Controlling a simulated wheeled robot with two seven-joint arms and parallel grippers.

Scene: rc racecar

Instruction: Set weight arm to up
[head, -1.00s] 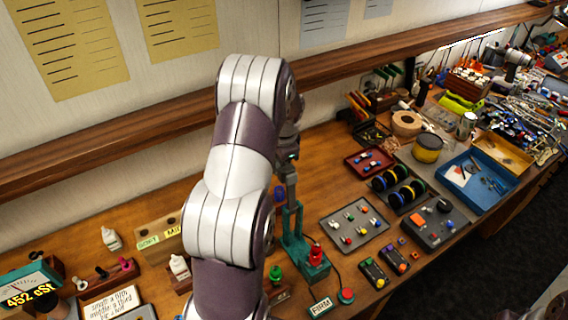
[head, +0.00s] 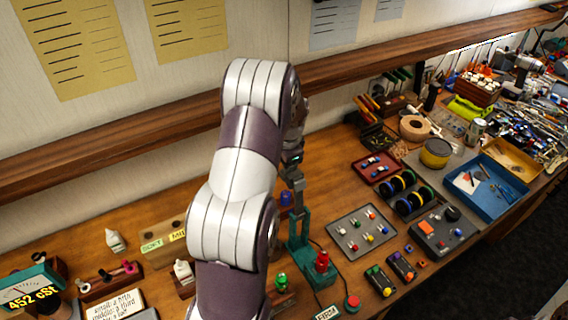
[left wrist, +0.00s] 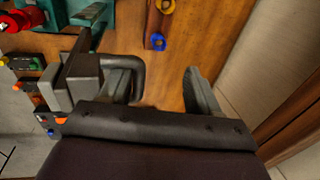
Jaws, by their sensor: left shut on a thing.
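A teal stand (head: 298,228) rises from the bench in the head view, with a red knob (head: 322,262) on its base. The teal stand also shows at the top of the left wrist view (left wrist: 122,14). The weight arm appears to be the dark grey piece with a block and a bent bar (left wrist: 82,80) by the stand. My left gripper (head: 294,178) is at the top of the stand, partly hidden by my arm. In the left wrist view its fingers (left wrist: 160,84) straddle part of the bent bar; the contact is unclear. My right gripper is not in view.
A grey tray of small coloured parts (head: 340,242) lies right of the stand. A wooden block with labels (head: 158,258) stands to the left. A wooden shelf (head: 150,125) runs behind.

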